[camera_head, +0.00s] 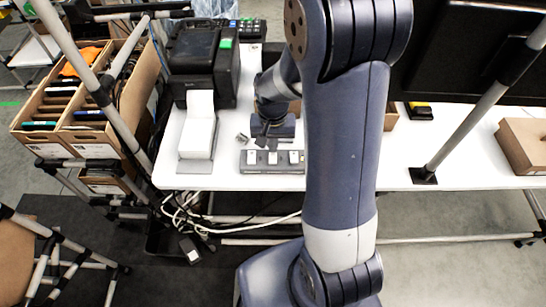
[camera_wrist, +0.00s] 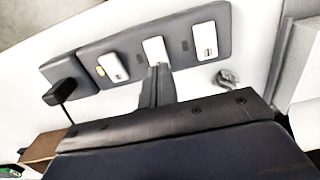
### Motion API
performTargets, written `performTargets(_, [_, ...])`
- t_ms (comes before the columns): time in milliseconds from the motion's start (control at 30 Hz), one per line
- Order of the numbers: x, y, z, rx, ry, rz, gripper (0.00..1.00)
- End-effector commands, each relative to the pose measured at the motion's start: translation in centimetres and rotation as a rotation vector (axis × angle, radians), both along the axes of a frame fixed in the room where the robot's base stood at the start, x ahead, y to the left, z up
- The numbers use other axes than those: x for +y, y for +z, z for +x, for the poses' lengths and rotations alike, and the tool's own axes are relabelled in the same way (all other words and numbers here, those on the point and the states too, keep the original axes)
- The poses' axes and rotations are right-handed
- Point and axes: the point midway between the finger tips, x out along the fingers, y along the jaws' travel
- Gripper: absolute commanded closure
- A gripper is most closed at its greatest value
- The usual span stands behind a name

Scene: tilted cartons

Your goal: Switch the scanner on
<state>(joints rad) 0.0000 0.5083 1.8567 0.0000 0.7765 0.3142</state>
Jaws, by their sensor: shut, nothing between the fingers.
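A dark grey strip (camera_head: 272,169) with white switches lies on the white table near its front edge. In the wrist view the strip (camera_wrist: 130,45) shows a left white switch (camera_wrist: 113,68), a middle one (camera_wrist: 154,50) and a right one (camera_wrist: 205,40). A small orange spot shows beside the left switch. My gripper (camera_head: 264,142) is just behind the strip. In the wrist view my gripper (camera_wrist: 156,70) is shut and empty, its tips at the lower edge of the middle switch. I cannot tell whether they touch. No switch label is readable, and I cannot identify the scanner.
A black machine (camera_head: 203,62) stands at the table's back left, behind a paper stand (camera_head: 198,135). A small grey object (camera_head: 242,138) lies beside my gripper. A black block on a thin stem (camera_wrist: 65,93) shows near the strip's left end.

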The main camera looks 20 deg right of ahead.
Motion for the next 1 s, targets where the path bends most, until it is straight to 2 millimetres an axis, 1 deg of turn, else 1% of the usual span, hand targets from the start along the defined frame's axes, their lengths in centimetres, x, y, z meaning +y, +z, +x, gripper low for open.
performTargets(833, [0.0, -1.4, 0.0, 0.001, 0.000, 0.000, 1.00])
performTargets(1000, [0.0, -0.9, -0.1, 0.002, 0.000, 0.001, 1.00])
